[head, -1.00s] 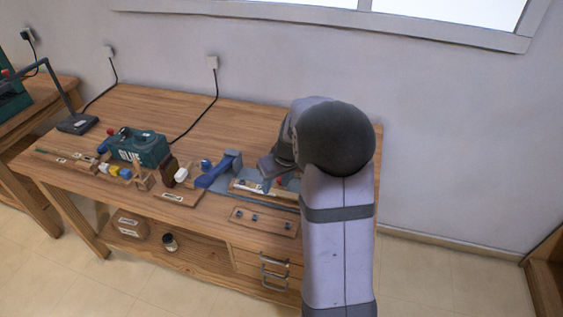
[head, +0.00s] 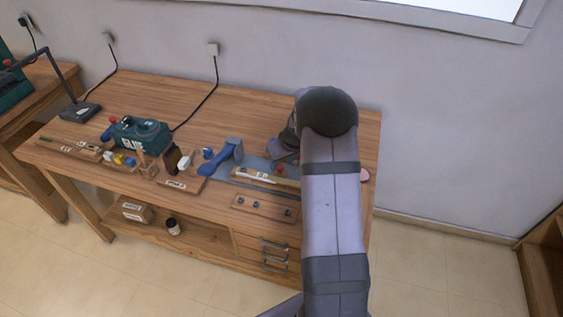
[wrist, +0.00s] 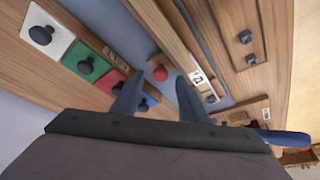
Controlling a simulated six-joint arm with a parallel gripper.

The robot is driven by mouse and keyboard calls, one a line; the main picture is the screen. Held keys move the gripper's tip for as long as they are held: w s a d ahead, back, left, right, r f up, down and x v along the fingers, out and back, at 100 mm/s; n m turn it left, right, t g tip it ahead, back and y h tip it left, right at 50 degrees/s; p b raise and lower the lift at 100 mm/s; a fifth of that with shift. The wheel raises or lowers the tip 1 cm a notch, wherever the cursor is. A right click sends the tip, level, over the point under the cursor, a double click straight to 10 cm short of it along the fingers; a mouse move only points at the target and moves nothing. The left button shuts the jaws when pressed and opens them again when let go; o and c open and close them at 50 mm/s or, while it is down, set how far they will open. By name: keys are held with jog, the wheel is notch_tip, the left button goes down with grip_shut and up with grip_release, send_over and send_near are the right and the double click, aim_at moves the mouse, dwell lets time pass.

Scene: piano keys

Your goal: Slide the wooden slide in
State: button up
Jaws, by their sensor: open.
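A long pale wooden slide (wrist: 165,35) with a small white label lies along a grey-blue base in the wrist view. A red knob (wrist: 160,73) stands beside it. In the head view, the slide (head: 262,178) shows at the front of the bench, with the red knob (head: 280,169) close by; my arm hides its right part. My gripper (wrist: 158,95) is open and empty in the wrist view. Its two fingers are spread, with the red knob seen beyond the gap between them. I cannot tell whether a fingertip touches anything. In the head view the fingers are hidden.
A board with white, green, red and blue squares with black knobs (wrist: 84,68) lies left in the wrist view. A board with dark bolts (wrist: 247,48) lies right.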

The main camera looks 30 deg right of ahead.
jog(key=shift+x, duration=0.9)
jog(key=shift+c, duration=0.6)
grip_shut()
jog(key=w+a+p, duration=0.1)
jog(key=w+a, duration=0.4)
jog(key=shift+w+a+r, duration=0.1)
jog(key=shift+r, duration=0.05)
jog(key=shift+o, duration=0.6)
grip_release()
jog(key=shift+w+a, duration=0.1)
jog(key=b+v, duration=0.2)
jog(key=v, duration=0.5)
